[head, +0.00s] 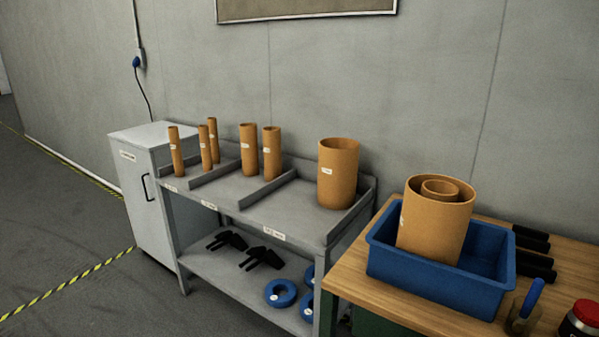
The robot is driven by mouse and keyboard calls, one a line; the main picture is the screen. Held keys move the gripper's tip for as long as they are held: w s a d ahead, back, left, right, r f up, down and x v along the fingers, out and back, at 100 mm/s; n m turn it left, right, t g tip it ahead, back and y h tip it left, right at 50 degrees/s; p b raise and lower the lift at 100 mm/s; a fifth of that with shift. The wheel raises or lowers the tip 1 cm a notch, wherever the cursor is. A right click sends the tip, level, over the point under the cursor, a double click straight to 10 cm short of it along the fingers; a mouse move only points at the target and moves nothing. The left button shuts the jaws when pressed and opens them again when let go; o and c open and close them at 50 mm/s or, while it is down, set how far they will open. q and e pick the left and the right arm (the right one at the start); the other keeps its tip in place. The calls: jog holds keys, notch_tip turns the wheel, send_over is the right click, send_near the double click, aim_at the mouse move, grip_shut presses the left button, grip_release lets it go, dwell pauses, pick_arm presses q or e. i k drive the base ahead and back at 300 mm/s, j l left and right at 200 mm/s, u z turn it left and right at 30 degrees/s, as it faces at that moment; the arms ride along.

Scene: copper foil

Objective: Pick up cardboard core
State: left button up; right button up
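Several brown cardboard cores stand upright on a grey shelf unit, sorted by dividers. Three thin cores, one of them here (176,152), stand in the left compartment. Two medium cores, one of them here (248,151), stand in the middle compartment. One wide core (338,175) stands alone in the right compartment. A large wide core (433,225) stands in a blue bin (435,290) on the wooden bench, with a narrower core (441,190) inside it. The bin hides their lower ends. Neither of my grippers is in view.
The grey shelf unit (235,190) has low dividers and a lower shelf with black tools (262,257) and blue rings (281,293). A white cabinet (143,195) stands left of it. The wooden bench (350,278) also holds black cylinders (533,264), a blue-handled tool (527,305) and a red-lidded container (580,320).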

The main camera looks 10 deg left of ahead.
aim_at(173, 131)
jog(key=i+j+z, duration=0.1)
jog(key=i+j, duration=0.35)
jog(key=j, duration=0.25)
jog(key=i+j+z, duration=0.15)
jog(key=j, duration=0.25)
jog(key=i+j, duration=0.25)
jog(key=i+j+z, duration=0.15)
jog(key=j, duration=0.35)
jog(key=i+j, duration=0.25)
jog(key=j, duration=0.2)
jog(key=i+j+z, duration=0.15)
jog(key=j, duration=0.25)
jog(key=i+j, duration=0.2)
jog(key=j, duration=0.2)
jog(key=z, duration=0.05)
